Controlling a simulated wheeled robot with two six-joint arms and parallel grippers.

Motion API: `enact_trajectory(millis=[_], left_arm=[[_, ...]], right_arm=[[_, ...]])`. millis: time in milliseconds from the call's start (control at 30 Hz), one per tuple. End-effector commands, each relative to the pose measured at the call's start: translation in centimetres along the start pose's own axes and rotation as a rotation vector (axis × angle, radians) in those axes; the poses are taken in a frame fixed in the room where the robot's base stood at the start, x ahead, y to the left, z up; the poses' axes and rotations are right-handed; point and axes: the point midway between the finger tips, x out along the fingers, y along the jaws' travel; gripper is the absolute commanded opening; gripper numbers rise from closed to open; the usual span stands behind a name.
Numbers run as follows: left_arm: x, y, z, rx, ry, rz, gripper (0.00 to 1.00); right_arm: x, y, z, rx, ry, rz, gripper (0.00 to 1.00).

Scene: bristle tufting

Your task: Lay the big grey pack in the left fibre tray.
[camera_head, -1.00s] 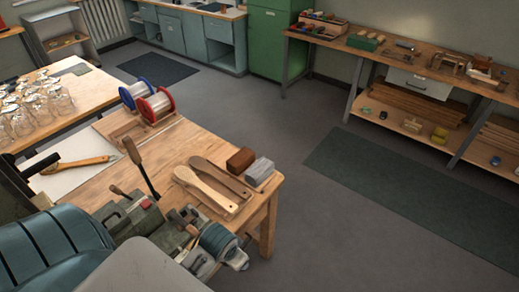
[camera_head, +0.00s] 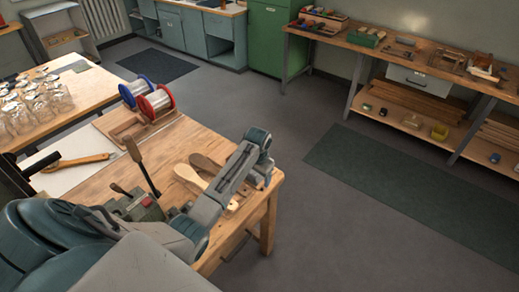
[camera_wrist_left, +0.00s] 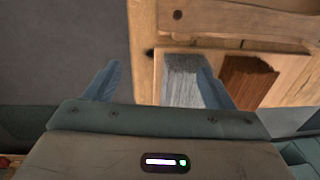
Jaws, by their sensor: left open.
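In the left wrist view my left gripper (camera_wrist_left: 158,72) is open and empty. The grey pack shows between its fingers, close to the right one; the left finger is out over the floor. I cannot tell the height gap. I cannot make out which thing is the left fibre tray.
Wooden brush bodies (camera_head: 190,179) lie on the bench left of my arm. Two spools (camera_head: 155,102) stand at its back, near a shallow wooden holder (camera_head: 121,124). A lever (camera_head: 141,164) rises near my arm. Glass jars (camera_head: 40,97) stand on the table to the left.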

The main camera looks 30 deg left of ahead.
Motion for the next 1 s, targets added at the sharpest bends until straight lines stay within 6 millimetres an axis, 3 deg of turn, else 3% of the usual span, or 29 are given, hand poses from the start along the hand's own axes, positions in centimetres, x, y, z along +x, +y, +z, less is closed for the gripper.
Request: enact_trajectory(millis=[33,200,433,667,1000], left_arm=[[-0.9,-1.1,-1.8,-0.009,-0.008,0.009,0.76],[-3.0,-3.8,-5.5,-0.028,-0.039,0.047,0.76],[-4.2,-5.0,-7.2,-0.038,-0.055,0.072,0.76],[-2.9,-4.9,-7.1,-0.038,-0.056,0.072,0.76],[1.3,-4.6,-6.9,-0.038,-0.055,0.072,0.76]], right_arm=[[0.0,0.1,0.0,0.000,0.000,0.001,0.36],[0.0,0.3,0.0,-0.001,0.000,0.003,0.36],[0.1,0.3,0.0,-0.002,0.000,0.004,0.36],[1.6,0.2,0.1,-0.001,0.001,0.003,0.36],[6.5,-0.5,0.6,0.000,0.001,0.000,0.36]])
